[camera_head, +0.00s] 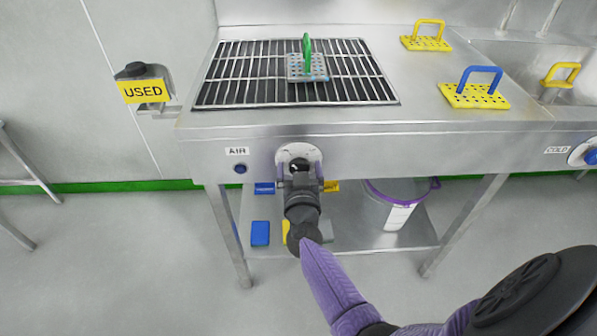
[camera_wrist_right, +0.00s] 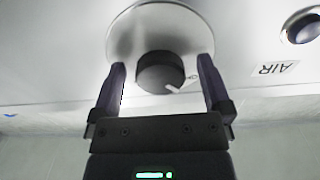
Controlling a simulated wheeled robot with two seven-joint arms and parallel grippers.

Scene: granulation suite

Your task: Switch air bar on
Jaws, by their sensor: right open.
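The air knob (camera_wrist_right: 160,73) is a dark round dial on a pale round plate (camera_wrist_right: 190,22), with a white pointer mark at its lower right in the wrist view. In the head view the knob (camera_head: 298,162) shows only partly on the front panel, beside the AIR label (camera_head: 237,151). My right gripper (camera_head: 301,178) is in front of it. In the wrist view the open fingers of my right gripper (camera_wrist_right: 162,66) stand either side of the knob, with gaps showing. My left gripper is not in view.
A small blue button (camera_head: 240,169) sits below the AIR label. Above is a slatted grate (camera_head: 225,75) with a green-handled perforated plate (camera_head: 307,67). Yellow plates (camera_head: 475,97) lie at right. A USED sign (camera_head: 144,91) is left.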

